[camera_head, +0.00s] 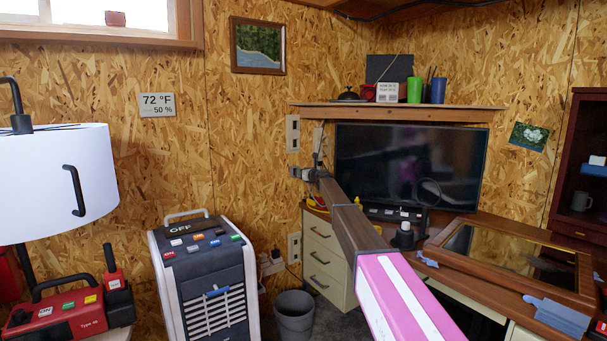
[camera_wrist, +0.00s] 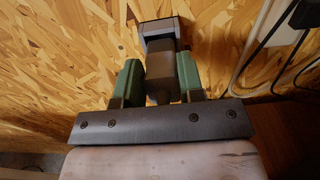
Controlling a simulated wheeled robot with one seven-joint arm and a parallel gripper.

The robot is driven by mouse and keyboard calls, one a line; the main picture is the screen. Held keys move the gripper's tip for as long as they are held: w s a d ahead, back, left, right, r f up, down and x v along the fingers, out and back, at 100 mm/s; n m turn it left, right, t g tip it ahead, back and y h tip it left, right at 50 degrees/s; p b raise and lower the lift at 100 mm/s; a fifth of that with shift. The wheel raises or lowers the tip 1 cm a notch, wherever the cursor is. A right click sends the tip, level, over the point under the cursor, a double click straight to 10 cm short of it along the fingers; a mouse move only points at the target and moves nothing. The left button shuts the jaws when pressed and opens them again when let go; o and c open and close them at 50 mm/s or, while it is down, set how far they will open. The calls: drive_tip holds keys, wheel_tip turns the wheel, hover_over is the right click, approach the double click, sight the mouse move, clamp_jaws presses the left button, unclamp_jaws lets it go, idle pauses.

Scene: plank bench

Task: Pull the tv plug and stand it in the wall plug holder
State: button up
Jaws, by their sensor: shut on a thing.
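In the wrist view my gripper (camera_wrist: 160,82) has its two green fingers closed on the sides of a dark grey plug (camera_wrist: 165,66). The plug's far end meets a dark block with a paler front edge (camera_wrist: 157,44) at the plank wall, which looks like the wall plug holder. I cannot tell whether the plug is inside it or only against it. In the head view my gripper (camera_head: 314,176) is small at the wall, left of the TV (camera_head: 410,165), beside a small grey block (camera_head: 296,172). My arm hides part of this spot.
Cables (camera_wrist: 285,45) hang beside a pale plate at the right of the wrist view. Wall outlets (camera_head: 292,133) show above and below. A drawer unit (camera_head: 322,246), a bin (camera_head: 294,315) and a heater-like unit (camera_head: 203,280) stand below. A shelf (camera_head: 400,112) overhangs the TV.

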drive_tip(key=shift+x, duration=1.4)
drive_tip(key=o, duration=1)
drive_tip(key=shift+s, duration=0.1)
drive_tip(key=v, duration=1)
drive_tip(key=shift+s+d, duration=0.2)
drive_tip(key=shift+d, duration=0.05)
